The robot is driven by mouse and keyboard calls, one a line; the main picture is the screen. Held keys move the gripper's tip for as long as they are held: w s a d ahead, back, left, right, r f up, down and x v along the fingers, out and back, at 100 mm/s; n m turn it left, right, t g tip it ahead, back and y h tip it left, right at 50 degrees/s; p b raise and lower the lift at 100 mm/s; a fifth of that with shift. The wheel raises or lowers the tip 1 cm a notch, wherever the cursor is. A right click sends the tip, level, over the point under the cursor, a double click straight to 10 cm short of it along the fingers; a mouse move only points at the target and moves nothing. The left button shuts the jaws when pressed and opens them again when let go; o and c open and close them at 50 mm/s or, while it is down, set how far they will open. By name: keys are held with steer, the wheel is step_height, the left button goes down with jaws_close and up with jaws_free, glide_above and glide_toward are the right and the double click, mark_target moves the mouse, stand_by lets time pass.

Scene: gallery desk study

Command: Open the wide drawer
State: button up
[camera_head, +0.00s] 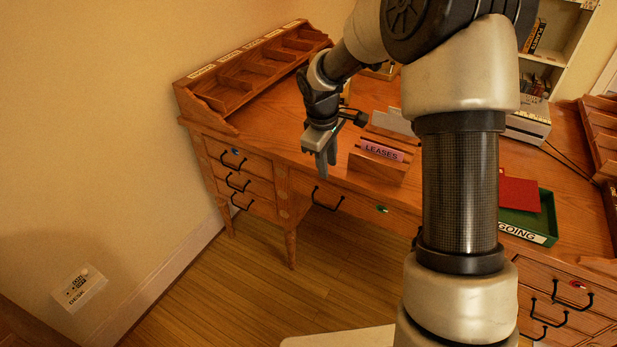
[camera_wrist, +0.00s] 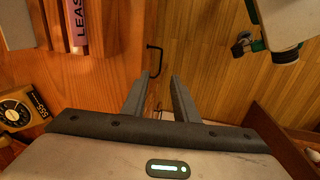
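The wide drawer (camera_head: 357,206) is in the middle of the desk front, under the desktop, and looks shut. Its dark bar handle (camera_head: 327,200) sits left of a small green mark on the drawer front. The handle also shows in the wrist view (camera_wrist: 155,61), just beyond the fingertips. My gripper (camera_head: 327,166) points down by the desk's front edge, above the handle in the head view. In the wrist view my gripper (camera_wrist: 158,84) has its two fingers apart with nothing between them. The right part of the drawer is hidden behind my arm.
A wooden holder labelled LEASES (camera_head: 377,163) stands on the desktop close to my gripper. Smaller drawers (camera_head: 240,178) are on the left and more (camera_head: 560,303) on the right. A green tray (camera_head: 530,220) lies at right. The floor (camera_head: 235,285) before the desk is mostly clear.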

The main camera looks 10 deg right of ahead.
steer(key=w+x, duration=0.1)
steer(key=x, duration=0.2)
steer(key=b, duration=0.4)
glide_toward(327, 203)
steer(key=s+f, duration=0.2)
steer(key=f, duration=0.1)
steer(key=s+f, duration=0.1)
steer(key=shift+f, duration=0.2)
jaws_close()
stand_by(0.9)
